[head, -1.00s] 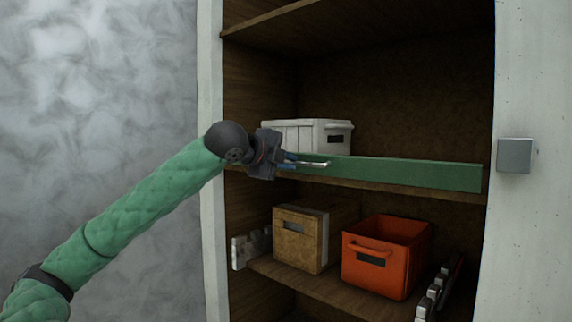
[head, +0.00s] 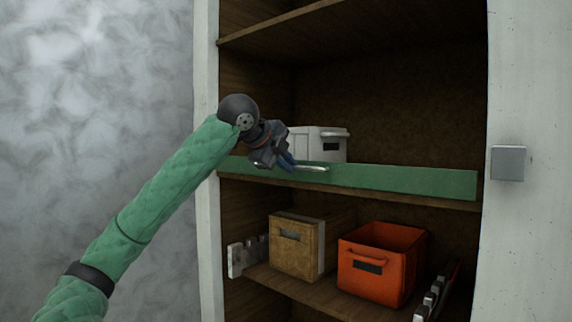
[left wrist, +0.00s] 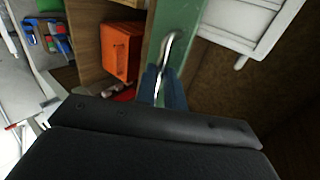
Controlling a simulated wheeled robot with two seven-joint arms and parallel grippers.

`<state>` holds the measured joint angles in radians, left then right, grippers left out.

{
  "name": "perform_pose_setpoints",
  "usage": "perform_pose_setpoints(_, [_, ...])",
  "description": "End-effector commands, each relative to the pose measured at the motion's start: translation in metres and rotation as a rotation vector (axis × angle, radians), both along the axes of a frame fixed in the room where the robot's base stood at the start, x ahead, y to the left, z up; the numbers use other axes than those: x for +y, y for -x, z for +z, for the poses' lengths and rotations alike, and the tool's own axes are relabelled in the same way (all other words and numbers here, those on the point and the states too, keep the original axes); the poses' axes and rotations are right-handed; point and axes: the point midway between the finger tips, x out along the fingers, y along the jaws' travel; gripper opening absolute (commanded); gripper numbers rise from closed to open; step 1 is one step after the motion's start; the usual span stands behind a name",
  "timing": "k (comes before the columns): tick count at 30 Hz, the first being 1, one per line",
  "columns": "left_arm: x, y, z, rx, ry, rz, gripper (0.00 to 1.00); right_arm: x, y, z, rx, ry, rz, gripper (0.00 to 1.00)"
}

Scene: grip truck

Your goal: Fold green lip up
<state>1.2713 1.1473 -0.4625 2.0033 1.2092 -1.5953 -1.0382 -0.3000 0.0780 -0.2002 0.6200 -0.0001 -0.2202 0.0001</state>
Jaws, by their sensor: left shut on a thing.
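The green lip (head: 400,181) is a long flat board along the front edge of the middle shelf. It stands raised and covers the lower part of the white box behind it. A silver handle (head: 314,169) is on the lip, left of its middle. My left gripper (head: 292,163) is shut on this handle, reaching down to it from the upper left. In the left wrist view, the blue fingers (left wrist: 163,88) close around the handle (left wrist: 172,48) against the green lip (left wrist: 184,22). My right gripper is in neither view.
The white box (head: 322,144) stands on the middle shelf behind the lip. A brown box (head: 292,252) and an orange bin (head: 372,278) stand on the shelf below. A pale cabinet post (head: 525,240) bounds the right side.

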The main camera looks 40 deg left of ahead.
Motion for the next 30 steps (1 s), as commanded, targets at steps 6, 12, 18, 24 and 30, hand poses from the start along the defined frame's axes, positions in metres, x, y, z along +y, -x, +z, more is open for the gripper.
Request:
perform_pose_setpoints(6, [0.000, -0.001, -0.001, 0.010, -0.001, 0.000, 0.00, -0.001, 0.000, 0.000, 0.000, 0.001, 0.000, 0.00])
perform_pose_setpoints(12, [0.000, -0.001, -0.001, 0.009, 0.000, 0.001, 0.00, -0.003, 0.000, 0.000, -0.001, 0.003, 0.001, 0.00])
perform_pose_setpoints(18, [0.000, -0.001, -0.001, 0.007, 0.000, 0.001, 0.20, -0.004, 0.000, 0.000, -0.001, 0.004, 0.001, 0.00])
perform_pose_setpoints(24, [0.000, 0.000, 0.000, 0.006, 0.000, 0.001, 0.20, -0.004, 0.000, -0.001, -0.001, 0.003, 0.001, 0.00])
perform_pose_setpoints(30, [0.002, 0.013, 0.007, 0.003, 0.000, 0.001, 0.20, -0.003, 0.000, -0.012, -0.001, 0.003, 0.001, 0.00])
